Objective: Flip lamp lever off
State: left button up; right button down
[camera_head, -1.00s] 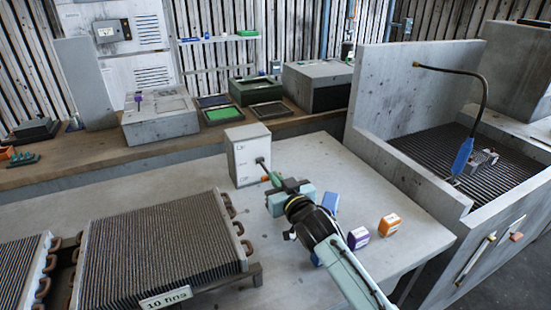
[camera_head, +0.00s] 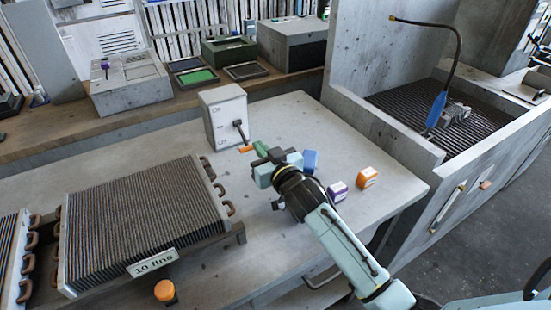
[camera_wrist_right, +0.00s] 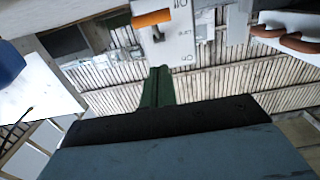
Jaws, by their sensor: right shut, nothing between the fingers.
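The lamp lever (camera_head: 240,131) is a dark arm with an orange grip (camera_head: 246,149) on the front of a pale control box (camera_head: 222,115). It slants downward and out from the box face. The grip also shows in the right wrist view (camera_wrist_right: 152,18), where the box (camera_wrist_right: 178,42) appears upside down. My right gripper (camera_head: 260,148) is shut and empty, its green fingers just right of the grip in the head view. In the wrist view a gap shows between the fingertips (camera_wrist_right: 160,72) and the grip. My left gripper is not in view.
A finned coil block (camera_head: 145,220) stands left of my right arm. Blue (camera_head: 310,161), purple-and-white (camera_head: 338,191) and orange (camera_head: 367,178) small boxes sit right of the gripper. A walled bench with a gooseneck lamp (camera_head: 455,60) stands at right.

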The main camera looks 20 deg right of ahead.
jog(key=s+d, duration=0.1)
jog(key=s, duration=0.8)
jog(key=shift+s+r+p, duration=0.2)
jog(key=shift+s+p, duration=0.1)
jog(key=shift+s, duration=0.1)
